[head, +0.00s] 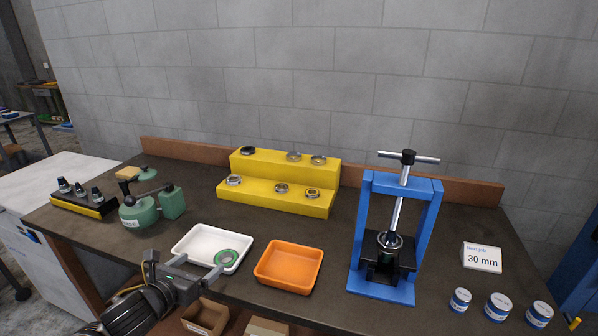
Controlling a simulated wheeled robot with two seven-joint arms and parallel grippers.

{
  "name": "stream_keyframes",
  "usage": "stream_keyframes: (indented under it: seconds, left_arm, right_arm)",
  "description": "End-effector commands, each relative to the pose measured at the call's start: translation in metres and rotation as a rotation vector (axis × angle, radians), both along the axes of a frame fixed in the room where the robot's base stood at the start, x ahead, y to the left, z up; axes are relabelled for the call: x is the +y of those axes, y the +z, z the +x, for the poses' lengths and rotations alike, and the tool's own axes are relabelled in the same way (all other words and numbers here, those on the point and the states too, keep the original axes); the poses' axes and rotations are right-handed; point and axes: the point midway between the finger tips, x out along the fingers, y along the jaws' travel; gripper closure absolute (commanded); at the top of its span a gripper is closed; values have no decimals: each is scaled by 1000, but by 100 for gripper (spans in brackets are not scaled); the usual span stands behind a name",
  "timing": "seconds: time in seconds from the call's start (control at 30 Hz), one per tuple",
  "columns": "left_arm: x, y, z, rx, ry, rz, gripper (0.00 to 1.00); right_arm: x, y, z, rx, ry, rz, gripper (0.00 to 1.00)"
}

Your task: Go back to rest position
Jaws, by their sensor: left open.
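My left gripper (203,265) comes in from the lower left and is open at the front edge of the white tray (188,240). A green ring-shaped part (219,252) lies in the right part of that tray, close to one fingertip. I cannot tell whether the fingertip touches the tray or the ring. No part is visible between the fingers. My right gripper is not in view.
An orange tray (289,267), a blue press (366,235), a yellow stepped stand (278,190) with several rings, and a green device (139,212) stand on the dark bench (335,248). Several small jars (497,307) stand at the right front. Open boxes sit below the front edge.

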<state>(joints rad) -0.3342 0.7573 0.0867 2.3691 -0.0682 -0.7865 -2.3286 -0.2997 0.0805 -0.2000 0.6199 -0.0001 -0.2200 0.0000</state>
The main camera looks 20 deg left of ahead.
Motion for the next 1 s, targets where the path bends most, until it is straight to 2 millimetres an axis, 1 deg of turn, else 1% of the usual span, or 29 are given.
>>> stream_keyframes:
  seconds: [0.07, 0.17, 0.27, 0.33, 0.37, 0.4, 0.47, 0.5, 0.57, 0.6, 0.7, 0.8, 1.0]
  left_arm:
    - [0, -1, 0, 2, 3, -7, 14]
    - [-3, -10, -5, 25, 40, -89, 14]
    - [-9, -33, -19, 84, 146, -298, 14]
    - [-17, -56, -34, 139, 270, -513, 14]
    - [-21, -67, -42, 165, 334, -616, 14]
    - [-27, -81, -53, 196, 429, -759, 14]
    - [-39, -102, -71, 239, 584, -971, 14]
    - [-47, -114, -83, 261, 693, -1107, 14]
    - [-60, -132, -103, 288, 865, -1300, 14]
    - [-69, -142, -115, 299, 982, -1416, 14]
    - [-90, -160, -143, 300, 1250, -1652, 14]
    - [-108, -172, -166, 280, 1482, -1823, 14]
    - [-140, -186, -203, 195, 1890, -2045, 14]
  right_arm:
    - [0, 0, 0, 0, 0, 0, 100]
    - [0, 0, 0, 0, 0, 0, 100]
    - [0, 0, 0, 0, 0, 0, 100]
    - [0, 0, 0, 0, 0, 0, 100]
    - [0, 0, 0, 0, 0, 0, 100]
    - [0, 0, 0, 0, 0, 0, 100]
    - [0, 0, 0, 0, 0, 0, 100]
    - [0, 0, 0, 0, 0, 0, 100]
    - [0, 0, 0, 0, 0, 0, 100]
    - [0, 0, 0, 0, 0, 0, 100]
    - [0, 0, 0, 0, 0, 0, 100]
    - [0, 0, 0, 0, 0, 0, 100]
    - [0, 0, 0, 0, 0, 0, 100]
